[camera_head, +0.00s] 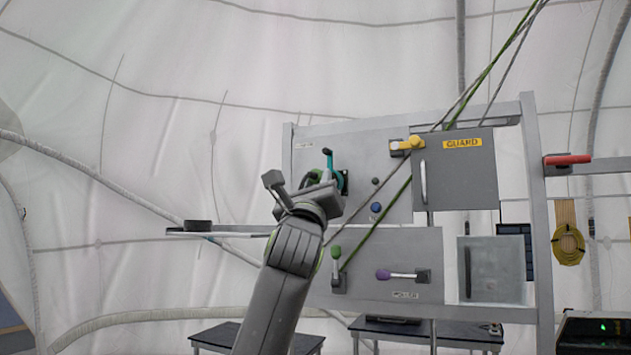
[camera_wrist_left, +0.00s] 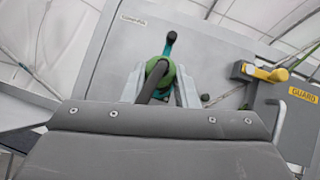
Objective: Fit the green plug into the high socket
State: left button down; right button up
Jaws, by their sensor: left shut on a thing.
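The green plug (camera_head: 308,176) is at the upper left of the grey panel, partly hidden by my left gripper (camera_head: 318,181). In the left wrist view the green plug (camera_wrist_left: 157,69) sits between the fingers of my left gripper (camera_wrist_left: 160,88), which is shut on it. A dark cable runs back from the plug. The high socket (camera_head: 340,180) has a teal ring, a dark plate and a teal lever (camera_head: 328,158) pointing up. The plug is lined up in front of the socket, touching or very close; I cannot tell how deep it sits. My right gripper is not in view.
A grey GUARD box (camera_head: 455,168) with a yellow lever (camera_head: 408,144) is to the right. Green and purple handles (camera_head: 398,275) are on the lower panel. A green rope (camera_head: 377,225) crosses the panel diagonally. A narrow shelf (camera_head: 215,234) juts out at left.

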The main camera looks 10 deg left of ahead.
pick_arm(q)
jog(key=shift+w+d+p, duration=0.2)
jog(key=shift+w+p, duration=0.45)
jog(key=shift+w, duration=0.3)
jog(key=c, duration=1.1)
grip_release()
jog(key=shift+o, duration=0.2)
jog(key=shift+s+f, duration=0.1)
jog(key=b+v, duration=1.1)
jog(key=v, duration=0.6)
jog(key=shift+s, duration=0.15)
jog(key=shift+f, duration=0.1)
